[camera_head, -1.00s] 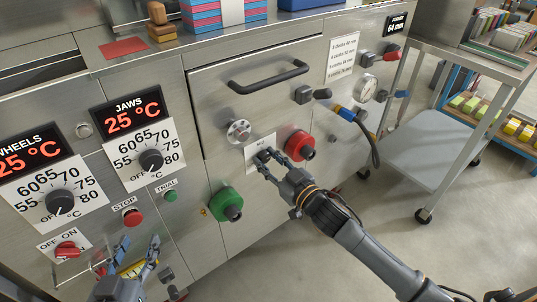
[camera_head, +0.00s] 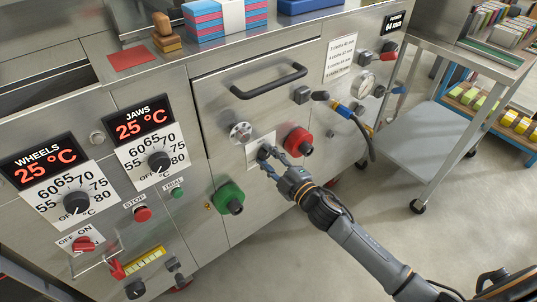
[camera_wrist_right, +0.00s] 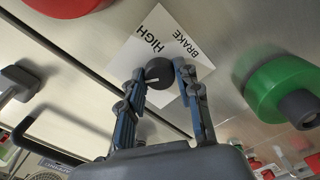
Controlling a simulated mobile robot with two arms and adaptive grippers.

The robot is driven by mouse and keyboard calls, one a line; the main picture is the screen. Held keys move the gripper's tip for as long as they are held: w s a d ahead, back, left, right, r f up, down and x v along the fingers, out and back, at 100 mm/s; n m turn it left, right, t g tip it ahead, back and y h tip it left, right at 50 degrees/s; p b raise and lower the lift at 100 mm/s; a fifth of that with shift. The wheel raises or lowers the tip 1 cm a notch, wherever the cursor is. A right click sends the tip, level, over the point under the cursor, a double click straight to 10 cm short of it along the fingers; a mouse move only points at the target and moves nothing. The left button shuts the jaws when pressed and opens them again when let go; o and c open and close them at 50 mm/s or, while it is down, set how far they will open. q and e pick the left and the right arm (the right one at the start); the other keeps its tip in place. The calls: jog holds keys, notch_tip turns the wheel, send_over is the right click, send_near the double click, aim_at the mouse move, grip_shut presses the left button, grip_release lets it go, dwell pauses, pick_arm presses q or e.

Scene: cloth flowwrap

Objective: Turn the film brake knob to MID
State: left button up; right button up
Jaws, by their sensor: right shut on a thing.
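The film brake knob (camera_wrist_right: 158,72) is a small dark round knob on a white label plate (camera_wrist_right: 128,50) that reads HIGH and BRAKE in the right wrist view. In the head view the plate (camera_head: 251,160) sits on the steel front, left of a red knob. My right gripper (camera_head: 266,153) is shut on the brake knob, with one finger at each side of it; it also shows in the right wrist view (camera_wrist_right: 161,74). The fingers cover parts of the label, and I cannot tell where the knob points. My left gripper is not in view.
A red knob (camera_head: 298,141) and a green knob (camera_head: 229,197) stick out close to the right gripper. A grey flange (camera_head: 240,132) and a black handle (camera_head: 270,82) lie above. A steel trolley (camera_head: 412,139) stands at the right.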

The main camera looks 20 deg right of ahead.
jog(key=n, duration=0.2)
jog(key=shift+n, duration=0.4)
jog(key=shift+n+p, duration=0.3)
jog(key=shift+n, duration=1.5)
jog(key=o, duration=1.2)
jog(key=shift+c, duration=0.2)
jog(key=shift+s, duration=0.15)
jog(key=v, duration=1.1)
jog(key=shift+s, duration=0.4)
jog(key=shift+d, duration=0.15)
